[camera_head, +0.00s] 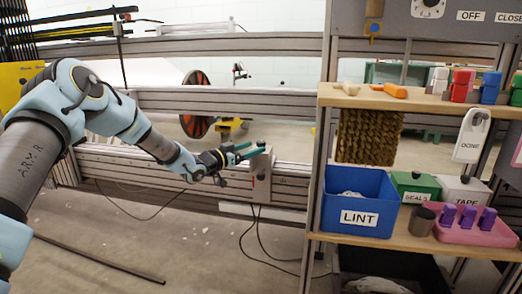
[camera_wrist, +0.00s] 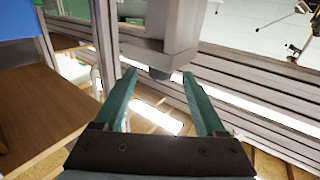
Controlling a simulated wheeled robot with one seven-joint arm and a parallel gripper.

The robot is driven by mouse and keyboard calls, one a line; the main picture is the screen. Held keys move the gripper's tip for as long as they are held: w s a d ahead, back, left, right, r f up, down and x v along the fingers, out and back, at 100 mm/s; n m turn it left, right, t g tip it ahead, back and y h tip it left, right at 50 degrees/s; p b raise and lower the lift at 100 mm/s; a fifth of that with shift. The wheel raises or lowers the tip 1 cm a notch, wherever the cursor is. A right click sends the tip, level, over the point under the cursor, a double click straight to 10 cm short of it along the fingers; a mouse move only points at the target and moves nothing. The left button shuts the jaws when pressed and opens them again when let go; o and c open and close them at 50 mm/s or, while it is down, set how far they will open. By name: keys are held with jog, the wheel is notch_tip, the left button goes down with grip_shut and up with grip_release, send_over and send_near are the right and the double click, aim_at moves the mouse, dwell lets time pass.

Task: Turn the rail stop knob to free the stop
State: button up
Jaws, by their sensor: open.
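The rail stop is a grey block (camera_head: 261,178) on the aluminium rail, just left of the shelf unit in the head view. In the wrist view the block (camera_wrist: 168,30) hangs in at the top centre, and a small dark knob (camera_wrist: 160,73) shows at its near end. My gripper (camera_head: 254,149) reaches the block from the left in the head view. Its two green fingers are apart. In the wrist view my gripper (camera_wrist: 159,75) has one fingertip on each side of the knob, with gaps visible; contact cannot be made out.
The rail (camera_head: 210,175) runs across behind and below my gripper. To the right stands a shelf unit with a blue LINT bin (camera_head: 357,200), a pink tray (camera_head: 468,233) of purple pieces and a wooden shelf (camera_head: 415,102). Cables (camera_head: 258,235) hang below the stop. The floor in front is mostly open.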

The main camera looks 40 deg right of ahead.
aim_at(261, 145)
jog(key=shift+d+b, duration=0.45)
jog(key=shift+d, duration=1.9)
grip_shut()
